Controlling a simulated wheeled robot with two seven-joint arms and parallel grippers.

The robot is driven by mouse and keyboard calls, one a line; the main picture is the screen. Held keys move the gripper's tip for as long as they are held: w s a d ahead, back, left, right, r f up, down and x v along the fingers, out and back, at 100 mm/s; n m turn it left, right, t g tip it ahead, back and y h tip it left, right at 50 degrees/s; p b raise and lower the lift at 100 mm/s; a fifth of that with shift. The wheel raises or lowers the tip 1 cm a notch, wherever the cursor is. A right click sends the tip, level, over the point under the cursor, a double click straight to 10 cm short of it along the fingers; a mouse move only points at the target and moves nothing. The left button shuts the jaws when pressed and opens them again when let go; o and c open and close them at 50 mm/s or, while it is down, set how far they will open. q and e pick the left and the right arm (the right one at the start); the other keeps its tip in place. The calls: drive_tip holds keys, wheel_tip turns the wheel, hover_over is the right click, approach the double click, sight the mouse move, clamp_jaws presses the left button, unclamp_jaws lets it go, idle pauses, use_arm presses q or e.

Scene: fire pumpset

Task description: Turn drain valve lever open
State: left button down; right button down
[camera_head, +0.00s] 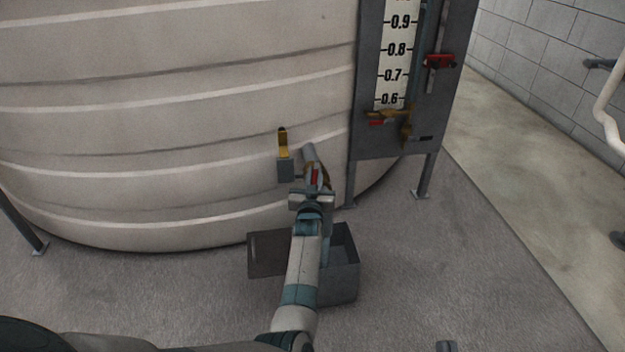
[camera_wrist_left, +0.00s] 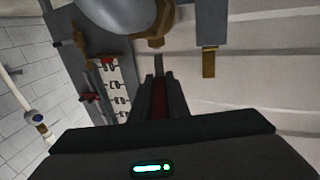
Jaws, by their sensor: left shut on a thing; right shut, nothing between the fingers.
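The red drain valve lever (camera_head: 316,177) is at the low front of the big pale tank. In the left wrist view, the red lever (camera_wrist_left: 160,104) lies between the two dark fingers of my left gripper (camera_wrist_left: 161,92). My left gripper (camera_head: 314,182) is shut on it, and its body hides part of the lever in the head view. A grey pipe (camera_head: 309,154) and brass valve body (camera_wrist_left: 155,30) sit just beyond the fingertips. A small grey tip at the bottom edge appears to be my right gripper (camera_head: 446,346), shut and apart from everything.
A grey block with a yellow handle (camera_head: 283,141) stands left of the valve. An open grey box (camera_head: 341,277) is on the floor below my left arm. The gauge panel (camera_head: 398,142) stands to the right on legs.

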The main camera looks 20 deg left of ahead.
use_arm(q)
drive_tip(key=shift+r, duration=0.1)
idle(0.3)
drive_tip(key=c, duration=1.7)
unclamp_jaws()
